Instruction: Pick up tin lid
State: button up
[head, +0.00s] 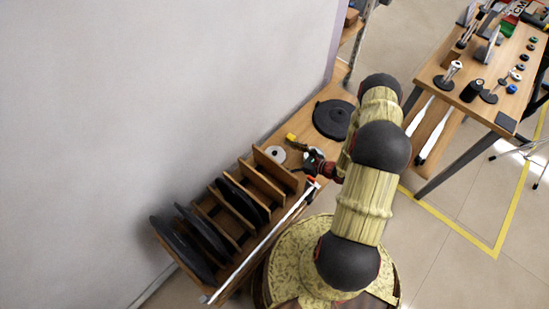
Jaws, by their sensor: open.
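A small pale grey round disc with a lighter centre (275,154), which looks like the tin lid, lies flat on the narrow wooden bench by the wall. It is just beyond the end divider of the wooden rack. My gripper (308,158) is black with red parts and hangs over the bench to the right of the disc, apart from it. It is open and appears empty. Its fingertips are small and partly lost against dark parts, and my arm hides some of the bench beside it.
The wooden rack (262,178) holds several dark discs upright. A large black round pad (333,118) lies farther along the bench. A small yellow piece (291,138) is near my gripper. A wall bounds the left; a cluttered table (512,112) stands right.

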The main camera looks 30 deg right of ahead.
aim_at(276, 153)
jog(key=b+x, duration=0.1)
jog(key=x, duration=0.2)
jog(key=b+x, duration=0.2)
jog(key=x, duration=0.1)
jog(key=shift+f, duration=0.4)
jog(key=shift+w+a+f, duration=0.1)
jog(key=shift+w+a, duration=0.2)
jog(key=shift+w, duration=0.2)
jog(key=c, duration=1.7)
